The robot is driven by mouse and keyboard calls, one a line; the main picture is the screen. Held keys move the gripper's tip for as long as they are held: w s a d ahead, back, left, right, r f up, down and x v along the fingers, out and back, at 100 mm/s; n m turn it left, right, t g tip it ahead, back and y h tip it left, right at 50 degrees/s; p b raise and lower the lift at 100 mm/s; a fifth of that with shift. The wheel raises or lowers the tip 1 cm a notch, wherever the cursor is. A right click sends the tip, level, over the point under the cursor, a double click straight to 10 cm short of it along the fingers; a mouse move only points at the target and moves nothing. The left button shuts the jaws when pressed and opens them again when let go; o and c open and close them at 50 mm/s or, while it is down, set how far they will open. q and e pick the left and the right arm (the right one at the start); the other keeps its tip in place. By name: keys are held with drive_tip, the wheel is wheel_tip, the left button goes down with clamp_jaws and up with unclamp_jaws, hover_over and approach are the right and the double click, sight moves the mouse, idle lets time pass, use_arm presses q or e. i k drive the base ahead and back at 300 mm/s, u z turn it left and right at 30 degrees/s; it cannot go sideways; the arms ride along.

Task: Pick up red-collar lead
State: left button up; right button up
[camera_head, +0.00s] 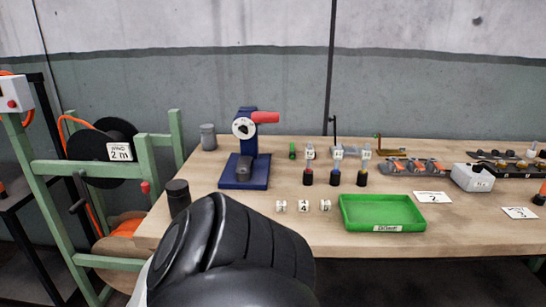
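Three small black upright pieces with coloured collars stand in a row on the wooden table. The left one looks red-collared (308,176), the middle one has a blue collar (335,177), and the right one has an orange or yellowish collar (362,178). They are too small to tell more about their shape. A large black link of one of my arms fills the lower middle of the view, in front of the table edge. Neither gripper shows, so nothing is seen held.
A green tray (346,222) and white numbered blocks (304,206) lie in front of the row. A blue press with red handle (236,174) stands left, near a dark cylinder (178,196). Orange-and-grey parts (414,167) and a white box (473,180) sit right.

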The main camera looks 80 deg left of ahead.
sight(309, 151)
drive_tip(key=u, duration=2.7)
